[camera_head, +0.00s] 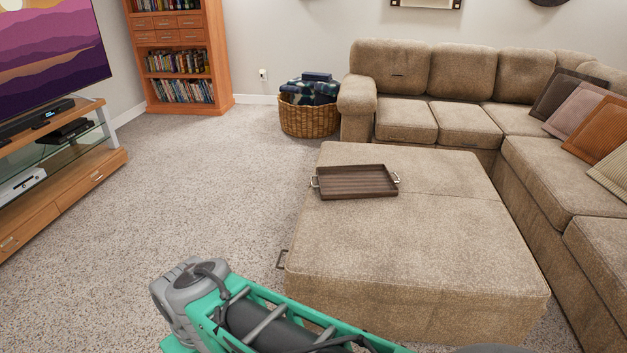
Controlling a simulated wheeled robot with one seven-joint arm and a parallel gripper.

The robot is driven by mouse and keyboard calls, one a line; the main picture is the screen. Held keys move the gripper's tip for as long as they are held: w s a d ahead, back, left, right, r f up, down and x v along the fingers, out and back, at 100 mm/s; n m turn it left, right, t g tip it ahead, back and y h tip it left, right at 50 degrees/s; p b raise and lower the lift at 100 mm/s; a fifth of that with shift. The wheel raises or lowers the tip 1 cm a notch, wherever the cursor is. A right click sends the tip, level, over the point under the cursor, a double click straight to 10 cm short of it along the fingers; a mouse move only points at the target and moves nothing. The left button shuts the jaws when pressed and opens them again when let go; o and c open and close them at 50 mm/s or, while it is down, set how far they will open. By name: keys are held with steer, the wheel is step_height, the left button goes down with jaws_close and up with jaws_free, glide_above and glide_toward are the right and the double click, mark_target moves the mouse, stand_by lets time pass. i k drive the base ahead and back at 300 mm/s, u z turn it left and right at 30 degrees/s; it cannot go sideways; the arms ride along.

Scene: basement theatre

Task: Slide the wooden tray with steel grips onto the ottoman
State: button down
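The wooden tray (355,183) is dark brown and rectangular, with a steel grip at its left end and another at its right end. It lies on the top of the beige ottoman (400,245), near the far left part. The tray's left grip reaches to about the ottoman's left edge. The tray looks empty. My arm, grey and green, shows at the bottom of the picture, in front of the ottoman's near left corner. My gripper cannot be made out in this view.
A beige sectional sofa (470,120) with several pillows borders the ottoman at the back and right. A wicker basket (308,118) stands behind. A TV stand (60,175) is at left. Carpet (190,180) between is clear.

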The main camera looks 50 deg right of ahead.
mark_target(362, 182)
steer(key=z, duration=0.35)
steer(key=i, duration=2.5)
steer(key=z, duration=1.15)
steer(key=i, duration=2.4)
steer(key=z, duration=1.6)
steer(key=i, duration=0.7)
steer(key=z, duration=0.35)
